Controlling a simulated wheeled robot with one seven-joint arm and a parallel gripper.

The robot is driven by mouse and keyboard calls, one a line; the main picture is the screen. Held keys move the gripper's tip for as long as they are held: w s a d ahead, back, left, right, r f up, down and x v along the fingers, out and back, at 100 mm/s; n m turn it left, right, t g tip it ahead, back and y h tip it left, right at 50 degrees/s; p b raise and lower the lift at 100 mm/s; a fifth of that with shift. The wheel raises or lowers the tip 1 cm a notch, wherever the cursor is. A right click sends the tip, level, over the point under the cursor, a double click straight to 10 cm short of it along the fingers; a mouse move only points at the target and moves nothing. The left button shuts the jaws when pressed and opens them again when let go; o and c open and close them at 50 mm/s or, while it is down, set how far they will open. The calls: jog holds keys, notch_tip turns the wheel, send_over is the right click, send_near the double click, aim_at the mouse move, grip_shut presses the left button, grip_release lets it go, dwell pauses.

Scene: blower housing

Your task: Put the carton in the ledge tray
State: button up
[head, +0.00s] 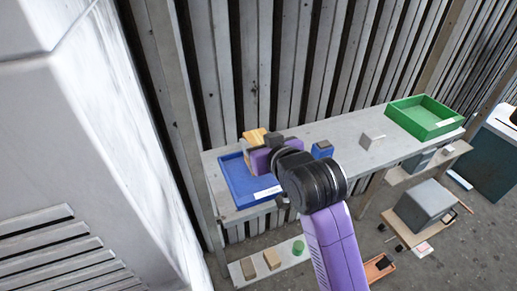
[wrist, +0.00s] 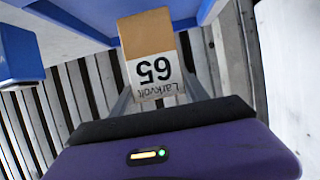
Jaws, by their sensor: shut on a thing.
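The carton is a tan box with a white end label reading "Larkvolt" and a large number; it sits between my fingers in the wrist view (wrist: 148,36). My gripper (wrist: 155,92) is shut on it. In the head view my gripper (head: 258,160) is over the blue tray (head: 238,187) at the left end of the grey ledge, partly hidden by my arm. A green tray (head: 425,117) stands at the ledge's right end. Neither tray bears a name I can read. Blue surfaces show close to the carton in the wrist view; contact is unclear.
A small blue box (head: 322,150) and a small grey-white block (head: 372,139) stand on the ledge (head: 345,135). A slatted wall rises behind. A lower board (head: 285,262) holds small blocks and a green round thing. A large white housing (head: 90,130) fills the left.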

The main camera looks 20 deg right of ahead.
jog(key=shift+f, duration=1.25)
jog(key=shift+f, duration=0.15)
jog(key=o, duration=1.6)
jog(key=shift+r, duration=0.2)
jog(key=v, duration=1.2)
jog(key=shift+f, duration=0.1)
